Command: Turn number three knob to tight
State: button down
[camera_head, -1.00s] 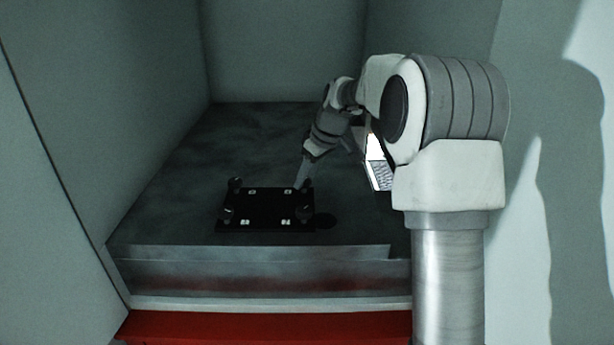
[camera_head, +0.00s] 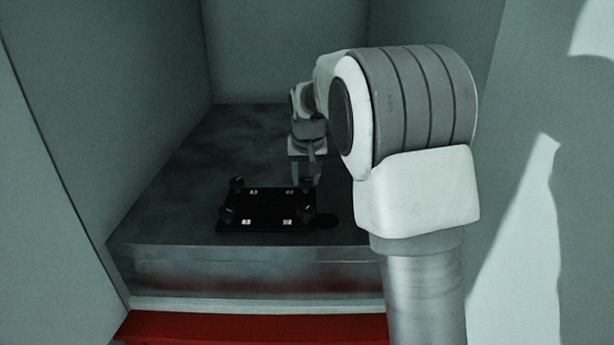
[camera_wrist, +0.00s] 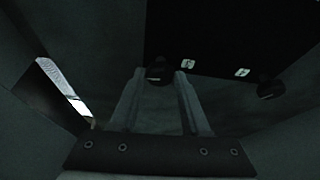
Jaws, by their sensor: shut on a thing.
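A black board (camera_head: 268,211) lies on the dark work surface, with a dark knob near each corner and small white labels. The labels are too small to read, so I cannot tell which knob is number three. My gripper (camera_head: 306,178) points down at the board's back right corner. In the wrist view its fingers (camera_wrist: 160,78) are shut on the back right knob (camera_wrist: 157,75), which sits between the tips. Another knob (camera_wrist: 270,90) shows to the right there. The front left knob (camera_head: 225,213), back left knob (camera_head: 236,184) and front right knob (camera_head: 308,212) are free.
Grey walls close in the work surface (camera_head: 180,215) at the left and back. A red strip (camera_head: 260,328) runs along the front. A bright object (camera_wrist: 62,88) shows at the left of the wrist view. My arm hides the right side of the surface.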

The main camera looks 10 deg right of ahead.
jog(key=m, duration=0.2)
jog(key=m+h, duration=0.1)
jog(key=m, duration=0.1)
jog(key=m+g+h, duration=0.1)
jog(key=m, duration=0.1)
jog(key=shift+w+a+m+p, duration=0.1)
jog(key=shift+a+m+p, duration=0.2)
jog(key=shift+p, duration=0.1)
dwell(0.4)
jog(key=shift+c, duration=1.9)
grip_release()
jog(key=shift+r, duration=0.1)
jog(key=v, duration=1.7)
jog(key=shift+w+a, duration=0.15)
jog(key=shift+a, duration=0.15)
jog(key=shift+r, duration=0.15)
